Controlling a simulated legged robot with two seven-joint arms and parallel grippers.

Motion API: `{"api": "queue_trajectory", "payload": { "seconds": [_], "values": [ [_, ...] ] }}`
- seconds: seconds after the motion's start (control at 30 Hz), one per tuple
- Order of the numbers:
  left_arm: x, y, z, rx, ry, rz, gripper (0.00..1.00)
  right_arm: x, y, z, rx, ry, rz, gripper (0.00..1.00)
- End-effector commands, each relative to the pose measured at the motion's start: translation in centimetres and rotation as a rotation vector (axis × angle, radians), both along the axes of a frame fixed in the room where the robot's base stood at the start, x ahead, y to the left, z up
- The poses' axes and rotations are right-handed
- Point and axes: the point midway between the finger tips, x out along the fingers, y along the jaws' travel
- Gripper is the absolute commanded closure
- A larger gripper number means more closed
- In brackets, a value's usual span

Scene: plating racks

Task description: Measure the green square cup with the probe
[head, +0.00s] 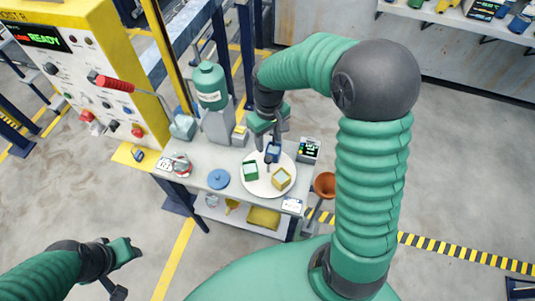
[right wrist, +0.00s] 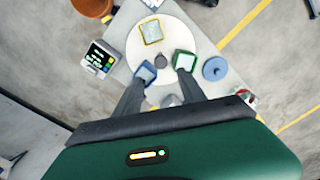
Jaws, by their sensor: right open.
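The green square cup (head: 250,170) stands on the left part of a round white plate (head: 262,188) on the bench. In the right wrist view the green cup (right wrist: 184,60) is just beyond the tip of the right-hand finger. My right gripper (head: 270,145) is open above the plate's back part, pointing down; its fingers (right wrist: 161,88) are spread and hold nothing that I can make out. A small dark grey piece (right wrist: 168,100) shows between the fingers; I cannot tell whether it is the probe. My left gripper (head: 122,262) hangs off the bench at lower left, its jaw state unclear.
A blue square cup (right wrist: 145,73) and a yellow one (head: 281,179) share the plate. A display box (head: 309,148) stands right of it, a blue disc (head: 218,179) left. A green bottle (head: 210,85) and yellow control panel (head: 90,75) stand behind left. A brown bowl (head: 325,184) is off the right edge.

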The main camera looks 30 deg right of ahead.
Motion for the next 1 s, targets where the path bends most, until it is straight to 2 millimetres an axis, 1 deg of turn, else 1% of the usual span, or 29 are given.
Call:
{"api": "queue_trajectory", "payload": {
  "seconds": [0.03,0.1,0.2,0.3,0.4,0.5,0.73,1.0],
  "values": [
    [0.0,0.0,0.2,0.0,0.0,0.0,0.59,-0.2,0.1,-1.3,0.003,0.007,0.001,0.52],
    [0.0,0.0,0.3,0.0,0.0,0.0,0.59,-0.1,0.1,-3.2,0.003,0.006,0.001,0.52],
    [0.0,0.0,0.5,0.0,0.0,0.001,0.59,-0.2,0.1,-5.6,0.003,0.005,0.002,0.52],
    [0.0,0.0,0.6,0.0,0.0,0.001,0.59,-0.2,0.1,-7.5,0.002,0.004,0.001,0.52],
    [0.0,0.0,0.6,0.0,0.0,0.001,0.59,-0.1,0.1,-8.7,0.001,0.001,0.0,0.52],
    [0.0,0.0,0.6,0.0,0.0,0.001,0.59,-0.1,0.1,-9.3,-0.001,0.0,0.0,0.52],
    [0.0,0.0,0.6,0.0,0.0,0.001,0.59,-0.1,0.0,-9.4,-0.001,-0.001,0.0,0.52],
    [0.0,0.0,0.6,0.0,0.0,0.001,0.59,-0.1,0.0,-9.3,-0.001,-0.001,0.0,0.88]
  ]
}}
